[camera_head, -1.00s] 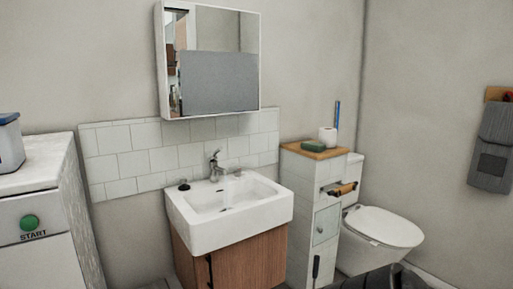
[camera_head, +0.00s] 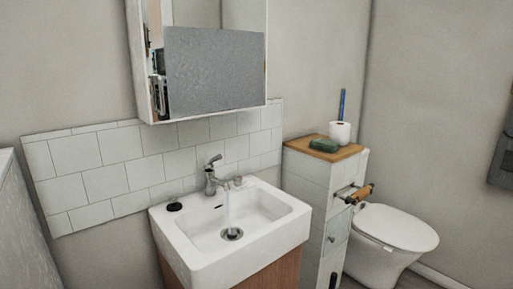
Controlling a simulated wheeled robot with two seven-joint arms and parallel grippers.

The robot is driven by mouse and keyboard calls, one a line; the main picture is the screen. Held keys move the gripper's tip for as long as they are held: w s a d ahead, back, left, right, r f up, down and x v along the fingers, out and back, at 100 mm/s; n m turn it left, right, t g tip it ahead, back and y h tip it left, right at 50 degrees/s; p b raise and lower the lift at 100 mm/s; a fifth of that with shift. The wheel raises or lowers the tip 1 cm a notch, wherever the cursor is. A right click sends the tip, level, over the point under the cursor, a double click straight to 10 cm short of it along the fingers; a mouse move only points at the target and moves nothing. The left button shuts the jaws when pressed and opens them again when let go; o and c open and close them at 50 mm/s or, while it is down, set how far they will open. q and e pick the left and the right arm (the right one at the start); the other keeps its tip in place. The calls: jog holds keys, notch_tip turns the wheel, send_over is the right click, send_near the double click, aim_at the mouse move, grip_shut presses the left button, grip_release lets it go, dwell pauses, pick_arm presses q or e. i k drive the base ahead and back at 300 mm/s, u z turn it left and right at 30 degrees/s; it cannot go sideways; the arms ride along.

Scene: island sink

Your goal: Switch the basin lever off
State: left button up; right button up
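The white basin (camera_head: 183,237) sits on a wooden cabinet (camera_head: 272,272) against the tiled wall, at the lower middle of the head view. A chrome tap (camera_head: 211,181) stands on its back rim. The tap's lever (camera_head: 212,160) is on top and tilts up to the right. A stream of water (camera_head: 228,208) falls from the spout to the drain (camera_head: 231,234). Neither of my grippers is in view.
A mirror cabinet (camera_head: 210,70) hangs above the basin. A narrow white cabinet (camera_head: 312,168) with a wooden top stands right of it, then the toilet (camera_head: 394,226). A black round item (camera_head: 174,207) lies on the rim. A white unit (camera_head: 22,235) is at the left edge.

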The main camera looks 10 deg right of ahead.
aim_at(214, 160)
jog(key=z, duration=1.95)
jog(key=i, duration=1.55)
jog(key=u, duration=3.4)
